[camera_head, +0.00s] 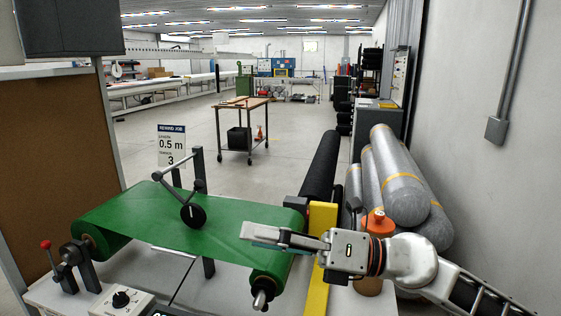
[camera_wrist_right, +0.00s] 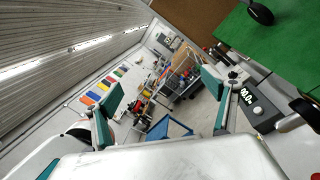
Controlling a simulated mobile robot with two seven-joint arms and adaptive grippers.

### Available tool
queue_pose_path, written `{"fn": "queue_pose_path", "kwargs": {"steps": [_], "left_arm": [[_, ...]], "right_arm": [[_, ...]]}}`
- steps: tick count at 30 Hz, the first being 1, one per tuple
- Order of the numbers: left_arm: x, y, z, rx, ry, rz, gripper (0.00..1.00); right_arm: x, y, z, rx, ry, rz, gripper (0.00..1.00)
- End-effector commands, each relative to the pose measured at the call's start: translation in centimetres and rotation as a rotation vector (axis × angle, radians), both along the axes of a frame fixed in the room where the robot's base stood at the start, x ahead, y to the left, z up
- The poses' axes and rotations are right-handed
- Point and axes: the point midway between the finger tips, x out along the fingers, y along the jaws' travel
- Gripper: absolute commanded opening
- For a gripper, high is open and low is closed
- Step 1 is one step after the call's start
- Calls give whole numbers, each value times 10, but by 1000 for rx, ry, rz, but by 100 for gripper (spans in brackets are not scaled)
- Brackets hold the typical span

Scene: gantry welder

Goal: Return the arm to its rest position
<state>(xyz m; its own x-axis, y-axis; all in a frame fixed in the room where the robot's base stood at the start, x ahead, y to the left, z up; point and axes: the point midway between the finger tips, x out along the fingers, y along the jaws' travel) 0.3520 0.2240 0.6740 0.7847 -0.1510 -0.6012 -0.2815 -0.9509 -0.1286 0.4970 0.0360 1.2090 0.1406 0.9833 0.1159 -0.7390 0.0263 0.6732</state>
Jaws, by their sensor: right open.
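My right arm (camera_head: 410,262) comes in from the lower right in the head view and reaches left across the yellow post (camera_head: 319,272). My right gripper (camera_head: 258,236) points left, over the right part of the green sheet (camera_head: 150,220). In the right wrist view the two teal-padded fingers of the right gripper (camera_wrist_right: 161,92) stand wide apart with nothing between them. Whether the gripper touches the sheet cannot be told. My left arm and gripper do not show.
An orange-capped bottle (camera_head: 378,223) stands close behind my right wrist. A black roll (camera_head: 322,168) lies beyond the yellow post, and wrapped rolls (camera_head: 402,178) are stacked at the right wall. A black wheel on a crank arm (camera_head: 193,214) sits on the sheet.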

Motion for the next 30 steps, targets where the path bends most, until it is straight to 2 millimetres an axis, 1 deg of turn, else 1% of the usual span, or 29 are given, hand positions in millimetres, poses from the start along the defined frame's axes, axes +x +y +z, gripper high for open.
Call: {"fn": "queue_pose_path", "kwargs": {"steps": [1, 2, 3, 5, 6, 8, 11, 12, 14, 15, 16, 17, 18, 20, 21, 23, 24, 26, 27, 30], "left_arm": [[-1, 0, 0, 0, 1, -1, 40], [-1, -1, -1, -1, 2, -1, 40], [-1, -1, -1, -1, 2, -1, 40], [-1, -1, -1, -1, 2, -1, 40], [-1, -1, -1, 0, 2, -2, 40], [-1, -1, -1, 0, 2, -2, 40], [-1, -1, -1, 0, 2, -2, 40], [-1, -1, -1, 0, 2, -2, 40], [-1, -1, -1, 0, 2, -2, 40], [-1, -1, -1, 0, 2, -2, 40], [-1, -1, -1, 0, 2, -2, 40], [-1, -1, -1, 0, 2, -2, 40], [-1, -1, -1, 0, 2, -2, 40], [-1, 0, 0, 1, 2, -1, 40], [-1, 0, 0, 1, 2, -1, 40], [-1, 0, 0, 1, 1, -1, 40], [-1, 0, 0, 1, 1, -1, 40], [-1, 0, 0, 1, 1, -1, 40], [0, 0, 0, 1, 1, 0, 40], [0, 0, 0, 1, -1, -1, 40]], "right_arm": [[0, -1, 9, 109, 56, -37, 85], [2, -4, 17, 172, 87, -64, 85], [7, -11, 24, 253, 131, -106, 85], [17, -25, 32, 369, 202, -175, 85], [24, -37, 34, 443, 253, -226, 85], [36, -59, 33, 548, 333, -309, 85], [57, -101, 17, 703, 475, -468, 85], [63, -120, 5, 758, 537, -536, 85], [72, -149, -18, 831, 627, -645, 85], [75, -169, -36, 875, 690, -721, 85], [76, -184, -51, 905, 736, -780, 85], [76, -198, -66, 931, 781, -836, 85], [74, -217, -87, 958, 837, -912, 85], [68, -242, -119, 993, 920, -1022, 85], [61, -259, -141, 1011, 974, -1094, 85], [48, -281, -174, 1028, 1050, -1203, 85], [37, -295, -195, 1035, 1100, -1274, 85], [18, -315, -226, 1039, 1171, -1382, 85], [4, -327, -244, 1037, 1214, -1448, 85], [-28, -348, -281, 1023, 1299, -1584, 85]]}}
